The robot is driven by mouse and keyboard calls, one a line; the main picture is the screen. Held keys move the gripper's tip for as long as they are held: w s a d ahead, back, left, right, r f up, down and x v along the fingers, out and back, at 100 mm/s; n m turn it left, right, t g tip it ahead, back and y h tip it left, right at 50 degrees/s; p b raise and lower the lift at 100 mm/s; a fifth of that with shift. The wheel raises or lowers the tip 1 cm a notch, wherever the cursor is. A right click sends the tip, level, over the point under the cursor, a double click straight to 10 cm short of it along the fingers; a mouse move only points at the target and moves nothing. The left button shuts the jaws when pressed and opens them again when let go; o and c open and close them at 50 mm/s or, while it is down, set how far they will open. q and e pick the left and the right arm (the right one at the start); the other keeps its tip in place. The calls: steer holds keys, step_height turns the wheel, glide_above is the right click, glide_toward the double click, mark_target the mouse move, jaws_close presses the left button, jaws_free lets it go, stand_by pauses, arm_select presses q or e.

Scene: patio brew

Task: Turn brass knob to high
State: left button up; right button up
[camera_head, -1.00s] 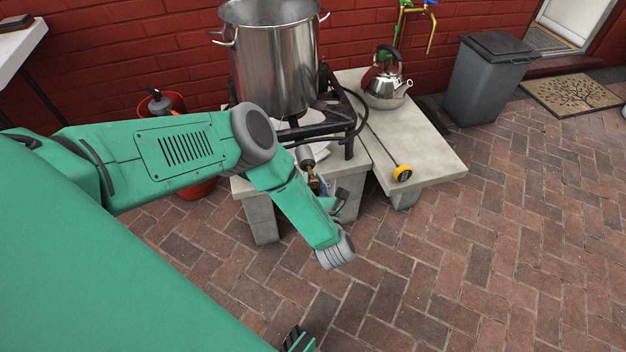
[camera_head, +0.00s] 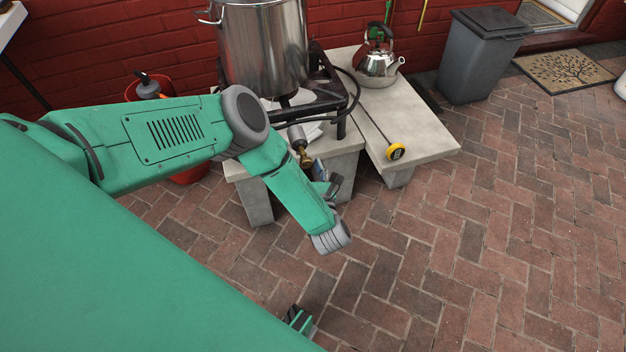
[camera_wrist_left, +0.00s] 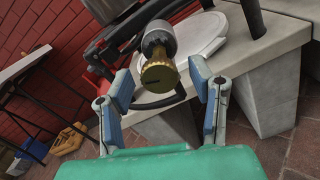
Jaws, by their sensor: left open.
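The brass knob (camera_head: 304,158) sits on the front end of a grey metal fitting under the burner; in the left wrist view the knob (camera_wrist_left: 159,77) faces me with a dark slot in its face. My left gripper (camera_head: 324,178) is just in front of it. In the wrist view the open gripper (camera_wrist_left: 161,84) has one blue-padded finger on each side of the knob, with gaps on both sides. I see no contact. In the head view my forearm and wrist hide part of the fingers.
A large steel pot (camera_head: 262,45) stands on the black burner frame (camera_head: 327,70). A kettle (camera_head: 376,62) and a yellow-dial thermometer (camera_head: 396,152) are on the slab (camera_head: 425,120) to the right. A red bucket (camera_head: 190,174) is behind my arm.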

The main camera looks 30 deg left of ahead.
arm_select(q)
steer(key=v, duration=0.3)
steer(key=shift+d, duration=0.3)
steer(key=shift+s+d+r, duration=0.1)
steer(key=shift+s+d, duration=0.05)
steer(key=shift+s, duration=0.05)
glide_toward(308, 165)
steer(key=shift+s+d+f, duration=0.2)
steer(key=shift+s+d, duration=0.05)
steer(key=shift+s, duration=0.2)
